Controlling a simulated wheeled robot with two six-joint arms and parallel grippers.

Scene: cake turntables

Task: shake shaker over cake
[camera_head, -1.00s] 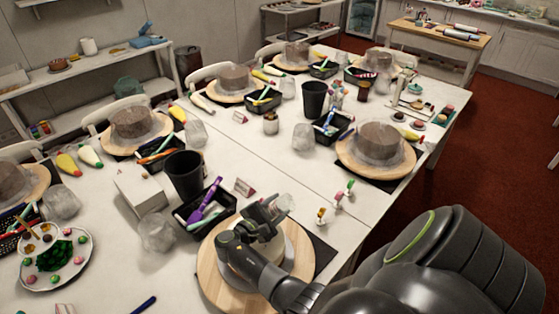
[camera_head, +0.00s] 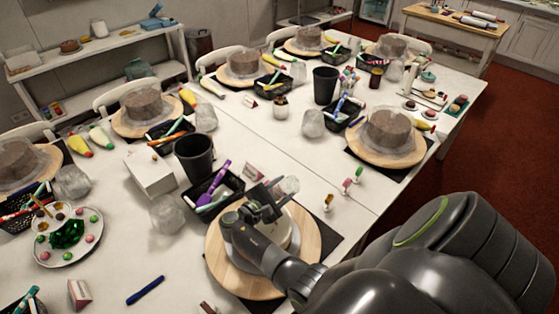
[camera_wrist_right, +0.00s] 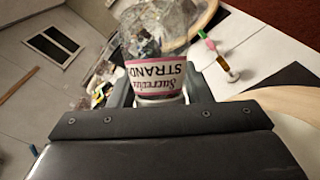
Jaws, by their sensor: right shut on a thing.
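My right gripper (camera_head: 272,197) is shut on a clear shaker (camera_head: 289,186). The shaker is held tilted above the cake. In the right wrist view the shaker (camera_wrist_right: 155,74) has a white and pink label reading "STRANDS" and sits between the fingers of the gripper (camera_wrist_right: 158,92). The pale cake (camera_head: 294,238) stands on a round wooden turntable (camera_head: 311,235) and is partly hidden by my right forearm and gripper. I cannot make out any sprinkles falling or lying on it. My left gripper is not in view.
A black tray (camera_head: 233,190) with a purple tool, a dark cup (camera_head: 195,157) and a white box (camera_head: 150,174) stand left of the turntable. Small coloured items (camera_head: 346,185) stand to its right. Several other wrapped cakes on turntables line the table.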

